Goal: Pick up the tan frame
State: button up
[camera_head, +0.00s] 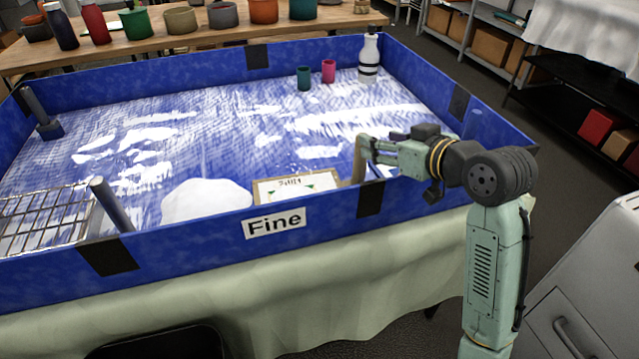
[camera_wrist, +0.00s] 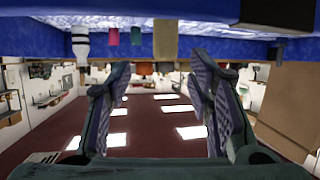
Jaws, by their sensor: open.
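The tan frame (camera_head: 256,191) stands or lies just inside the near wall of the blue tray, behind the "Fine" label. It borders a pale card with small green marks; its lower edge is hidden by the wall. I cannot make it out in the wrist view. My gripper (camera_head: 374,168) is above the near right part of the tray, to the right of the frame and apart from it. In the wrist view its two fingers (camera_wrist: 157,80) are spread, with nothing between them.
A tan upright piece (camera_head: 358,160) shows beside my gripper; contact is unclear. A white heap (camera_head: 205,200) and a wire rack (camera_head: 45,218) are left of the frame. A white bottle (camera_head: 369,60), pink cup (camera_head: 328,71) and teal cup (camera_head: 304,78) stand at the back. Blue walls (camera_head: 160,245) surround the tray.

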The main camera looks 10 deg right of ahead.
jog(key=x, duration=0.2)
jog(key=p+x, duration=0.2)
jog(key=x, duration=0.1)
jog(key=shift+a+f, duration=0.3)
jog(key=shift+a, duration=0.05)
jog(key=shift+c, duration=0.4)
grip_shut()
